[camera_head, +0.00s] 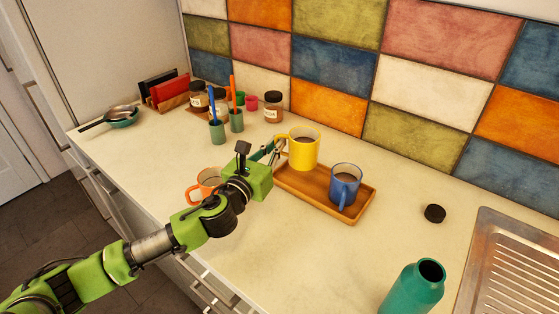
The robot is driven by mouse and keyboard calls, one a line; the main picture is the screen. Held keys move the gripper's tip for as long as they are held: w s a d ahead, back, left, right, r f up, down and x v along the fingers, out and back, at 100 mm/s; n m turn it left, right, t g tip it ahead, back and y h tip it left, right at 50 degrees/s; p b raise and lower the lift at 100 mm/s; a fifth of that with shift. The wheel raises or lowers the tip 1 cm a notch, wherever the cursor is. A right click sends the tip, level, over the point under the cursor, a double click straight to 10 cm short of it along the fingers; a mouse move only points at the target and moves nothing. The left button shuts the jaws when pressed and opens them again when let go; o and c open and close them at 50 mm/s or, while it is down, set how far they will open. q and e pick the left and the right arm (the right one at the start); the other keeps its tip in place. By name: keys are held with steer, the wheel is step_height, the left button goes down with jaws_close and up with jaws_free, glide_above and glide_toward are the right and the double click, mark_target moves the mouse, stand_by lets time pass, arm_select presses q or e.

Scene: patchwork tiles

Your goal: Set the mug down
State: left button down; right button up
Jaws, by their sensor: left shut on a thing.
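A yellow mug (305,153) with dark contents is upright at the left part of the wooden tray (318,196). My left gripper (277,148) is shut on the yellow mug at its left side, where the handle is. I cannot tell whether the mug's base touches the tray or is slightly above it. A blue mug (345,184) stands on the right part of the tray. An orange mug (207,181) stands on the counter, partly hidden behind my left arm. My right gripper is not in view.
A teal bottle (414,288) without a lid and a black cap (434,213) stand near the metal sink drainer (515,270). Jars (272,106), small cups (236,121) and a pan (122,115) are at the back left. The counter in front of the tray is clear.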

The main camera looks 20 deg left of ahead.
arm_select(q)
glide_above(278, 168)
step_height(278, 168, down, 4)
steer(key=shift+s+f+b, duration=0.15)
steer(key=shift+f+b, duration=0.1)
steer(key=shift+b, duration=0.15)
steer(key=shift+f+b, duration=0.35)
steer(key=shift+f, duration=1.35)
